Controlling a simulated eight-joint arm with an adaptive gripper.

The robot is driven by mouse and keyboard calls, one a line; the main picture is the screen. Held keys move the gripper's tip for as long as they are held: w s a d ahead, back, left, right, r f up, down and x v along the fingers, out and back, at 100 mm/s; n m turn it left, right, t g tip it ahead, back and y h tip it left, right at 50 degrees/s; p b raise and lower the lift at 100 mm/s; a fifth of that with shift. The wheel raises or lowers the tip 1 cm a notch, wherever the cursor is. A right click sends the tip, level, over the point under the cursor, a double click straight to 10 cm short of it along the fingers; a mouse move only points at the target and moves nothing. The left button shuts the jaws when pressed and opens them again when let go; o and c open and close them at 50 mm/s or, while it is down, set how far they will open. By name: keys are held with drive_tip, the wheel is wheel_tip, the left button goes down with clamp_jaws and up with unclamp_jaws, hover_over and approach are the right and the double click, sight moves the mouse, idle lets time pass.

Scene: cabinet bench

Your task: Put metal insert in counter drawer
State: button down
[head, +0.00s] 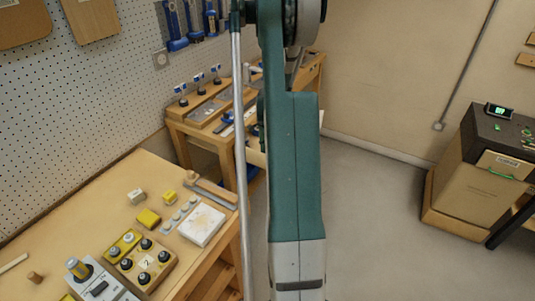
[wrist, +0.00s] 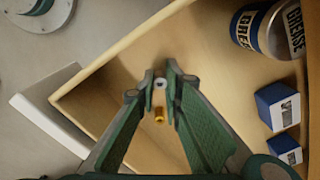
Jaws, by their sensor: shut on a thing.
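In the wrist view my gripper (wrist: 160,88) has its green fingertips closed on a small grey metal piece with a dark hole, which I take as the metal insert (wrist: 160,82). A small brass-coloured cylinder (wrist: 159,116) shows between the fingers just below it; I cannot tell whether it is part of the same piece. Beneath the gripper is an open wooden drawer (wrist: 108,62) with a pale front panel (wrist: 45,122) at the left. The fingertips are over the drawer's inside; their height above its floor is unclear. In the head view my arm hides the gripper.
A grease can (wrist: 262,30) and two blue-and-white boxes (wrist: 278,106) (wrist: 285,149) occupy the drawer's right side. Bare wood shows around the fingertips. In the head view, a workbench (head: 110,190) with small parts stands left, and a dark-topped cabinet (head: 490,165) right.

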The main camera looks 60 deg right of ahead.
drive_tip(key=shift+f, duration=0.25)
drive_tip(key=shift+f, duration=0.15)
drive_tip(key=c, duration=2.5)
unclamp_jaws()
drive_tip(key=shift+o, duration=0.2)
wheel_tip(320, 180, up, 12)
drive_tip(key=p, duration=0.2)
drive_tip(key=shift+r, duration=0.2)
